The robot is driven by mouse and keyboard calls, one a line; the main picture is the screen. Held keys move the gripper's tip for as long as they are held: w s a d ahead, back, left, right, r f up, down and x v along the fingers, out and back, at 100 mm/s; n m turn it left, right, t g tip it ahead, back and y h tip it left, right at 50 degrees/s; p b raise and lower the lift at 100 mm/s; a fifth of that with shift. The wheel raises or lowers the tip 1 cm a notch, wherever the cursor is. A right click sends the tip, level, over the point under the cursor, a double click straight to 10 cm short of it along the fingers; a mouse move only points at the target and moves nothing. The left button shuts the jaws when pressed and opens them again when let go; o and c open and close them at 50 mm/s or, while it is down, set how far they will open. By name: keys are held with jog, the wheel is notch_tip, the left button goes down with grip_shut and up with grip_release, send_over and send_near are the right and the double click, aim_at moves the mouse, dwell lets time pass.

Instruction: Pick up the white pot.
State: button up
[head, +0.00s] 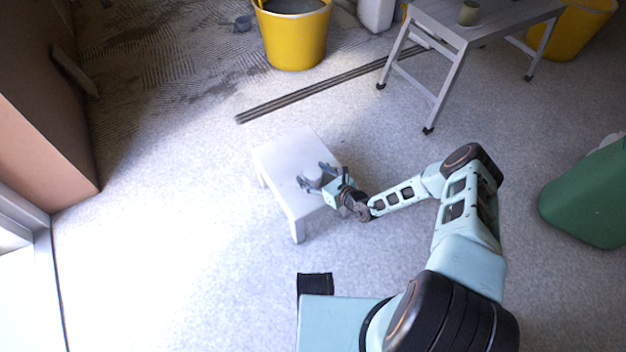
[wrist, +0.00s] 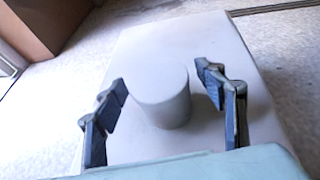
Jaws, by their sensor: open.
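The white pot (wrist: 160,94) stands upright on a low white bench (head: 280,150). In the head view the pot (head: 313,174) is small and partly behind my gripper. My gripper (head: 318,178) is open at the bench. In the wrist view my gripper (wrist: 165,92) has one finger on each side of the pot, with a gap on both sides. The left gap looks narrower near the fingertip. The fingers reach alongside the pot, and nothing is held. The low bench's top (wrist: 125,50) also shows in the wrist view.
A yellow bucket (head: 293,38) stands at the back, near long dark strips (head: 310,92) on the floor. A grey table (head: 430,18) holding a small olive cup (head: 469,13) is at the back right. A green bin (head: 590,205) is at the right. The floor left of the bench is clear.

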jog(key=c, duration=1.4)
jog(key=shift+r, duration=0.1)
